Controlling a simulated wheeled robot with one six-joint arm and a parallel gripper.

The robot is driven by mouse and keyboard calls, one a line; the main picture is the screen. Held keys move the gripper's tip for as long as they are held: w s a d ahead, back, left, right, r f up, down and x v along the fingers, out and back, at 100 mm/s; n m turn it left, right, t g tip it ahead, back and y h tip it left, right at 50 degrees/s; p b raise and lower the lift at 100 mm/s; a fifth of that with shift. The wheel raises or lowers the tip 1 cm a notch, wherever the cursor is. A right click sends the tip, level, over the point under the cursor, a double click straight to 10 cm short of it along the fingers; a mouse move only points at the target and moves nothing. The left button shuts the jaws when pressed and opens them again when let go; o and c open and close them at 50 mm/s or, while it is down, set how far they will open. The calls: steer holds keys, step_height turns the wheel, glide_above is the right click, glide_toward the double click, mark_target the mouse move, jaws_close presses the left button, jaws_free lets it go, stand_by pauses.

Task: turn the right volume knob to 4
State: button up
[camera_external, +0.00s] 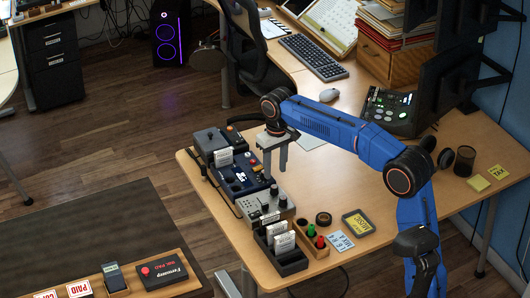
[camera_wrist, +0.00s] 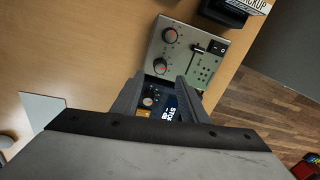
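The grey control box (camera_external: 262,205) stands near the table's left edge in the external view. In the wrist view the grey box (camera_wrist: 198,72) shows two dark knobs with red marks: one farther up (camera_wrist: 169,36) and one lower (camera_wrist: 160,66), just beyond my fingertips. Which is the right volume knob, and the scale numbers, I cannot read. My gripper (camera_external: 275,172) points down above the gap between the blue device and the grey box. Its two fingers (camera_wrist: 159,84) are apart with nothing held between them, and it appears clear of both knobs.
A blue device (camera_external: 240,178) lies just behind the grey box; part of it shows between my fingers. A slider and switch (camera_wrist: 218,46) sit beside the knobs. The table's middle is clear.

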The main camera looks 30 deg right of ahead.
step_height(320, 180, up, 10)
stand_by(0.4)
steer(key=shift+d, duration=0.1)
steer(key=s+d+f+m+t, duration=0.1)
steer(key=s+d+f, duration=0.1)
steer(key=s+d, duration=0.75)
steer(key=s+d+f+t, duration=0.1)
steer(key=s+d+f, duration=0.2)
steer(key=s+d, duration=0.65)
steer(key=s+d+f+t, duration=0.1)
steer(key=s+d+f, duration=0.2)
steer(key=s+f, duration=0.6)
steer(key=s+d+f+t, duration=0.1)
steer(key=s+d+f, duration=0.2)
steer(key=s+f, duration=0.6)
steer(key=s, duration=0.4)
steer(key=shift+s+f+m+t, duration=0.15)
steer(key=shift+m+t, duration=0.25)
